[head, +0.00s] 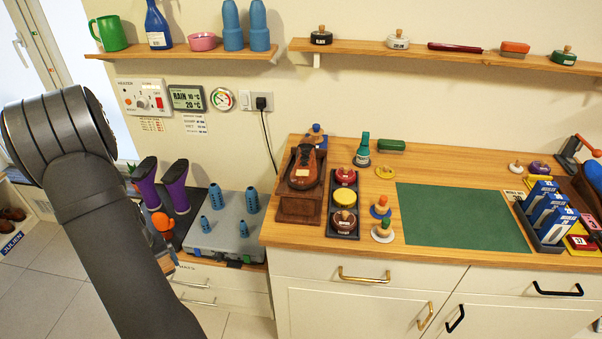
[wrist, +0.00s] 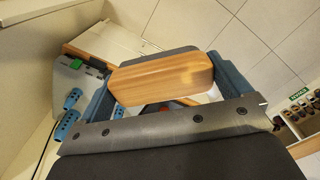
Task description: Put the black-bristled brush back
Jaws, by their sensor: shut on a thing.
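My gripper (wrist: 162,72) is shut on a wooden-backed brush (wrist: 172,77), with a blue finger at each end of the block in the wrist view. The smooth tan wood faces the camera. A dark grey strip shows along its far edge, but I cannot tell whether this is bristles. In the head view my arm hides most of the gripper and the brush, low at the left beside the grey box.
The grey box (head: 228,222) with blue pegs stands left of the wooden counter (head: 330,258). The counter holds a brown shoe (head: 304,168), a dark tray of tins (head: 343,236) and a clear green mat (head: 460,217). Wall shelves (head: 345,46) hang above.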

